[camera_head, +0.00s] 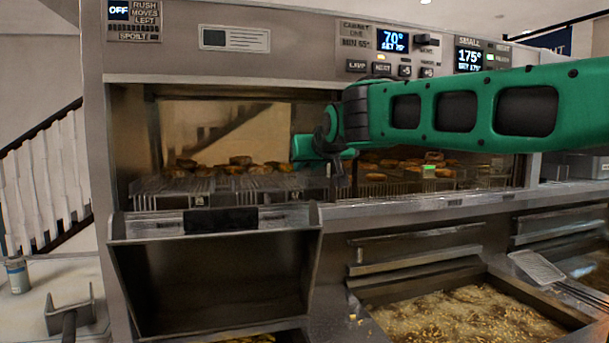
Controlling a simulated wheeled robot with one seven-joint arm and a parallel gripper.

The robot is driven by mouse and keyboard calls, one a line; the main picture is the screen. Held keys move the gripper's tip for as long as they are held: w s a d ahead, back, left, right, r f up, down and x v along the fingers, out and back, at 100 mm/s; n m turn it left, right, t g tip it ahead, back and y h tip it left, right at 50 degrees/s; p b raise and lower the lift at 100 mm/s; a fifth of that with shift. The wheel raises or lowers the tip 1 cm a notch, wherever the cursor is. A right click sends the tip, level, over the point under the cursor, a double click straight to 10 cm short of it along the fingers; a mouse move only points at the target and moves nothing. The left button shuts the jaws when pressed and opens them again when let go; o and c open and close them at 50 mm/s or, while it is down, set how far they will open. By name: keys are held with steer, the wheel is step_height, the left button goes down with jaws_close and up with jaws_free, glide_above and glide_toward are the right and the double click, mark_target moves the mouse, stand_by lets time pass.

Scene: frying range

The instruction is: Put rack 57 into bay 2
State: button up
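No number 57 and no bay number is legible, so I cannot tell which rack or bay is meant. A wire rack (172,192) with browned food pieces sits in the left opening of the heated cabinet (215,82). More wire racks (455,183) with similar pieces sit in the right part, partly hidden behind my arm. My gripper (341,178) hangs in front of the cabinet, near the divider between the openings. Its dark fingers are small and partly overlapped, and I cannot tell whether they hold anything.
Cabinet displays (393,39) read 70 and 175 degrees. A can (17,275) stands at far left.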

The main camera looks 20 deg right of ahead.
steer(key=v, duration=0.7)
steer(key=shift+s, duration=0.2)
steer(key=s+d+f+m+g+h, duration=0.1)
steer(key=s+d+f+m+g, duration=0.15)
steer(key=s+d+f, duration=0.7)
steer(key=s+d+f+m+g+h, duration=0.1)
steer(key=s+d+f+g, duration=0.4)
steer(key=f, duration=0.7)
steer(key=s+d+f+m+g, duration=0.1)
steer(key=s+f+g, duration=0.1)
steer(key=s+f, duration=0.3)
steer(key=s+d+f+m+g+y, duration=0.1)
steer(key=s+f+g, duration=0.1)
steer(key=s+f, duration=0.4)
steer(key=s+d+f+m+g+y, duration=0.1)
steer(key=s+f, duration=0.4)
steer(key=s, duration=0.8)
steer(key=shift+s+d+f+g, duration=0.3)
steer(key=shift+s+f+g, duration=0.1)
steer(key=shift+g, duration=0.05)
steer(key=shift+w, duration=0.1)
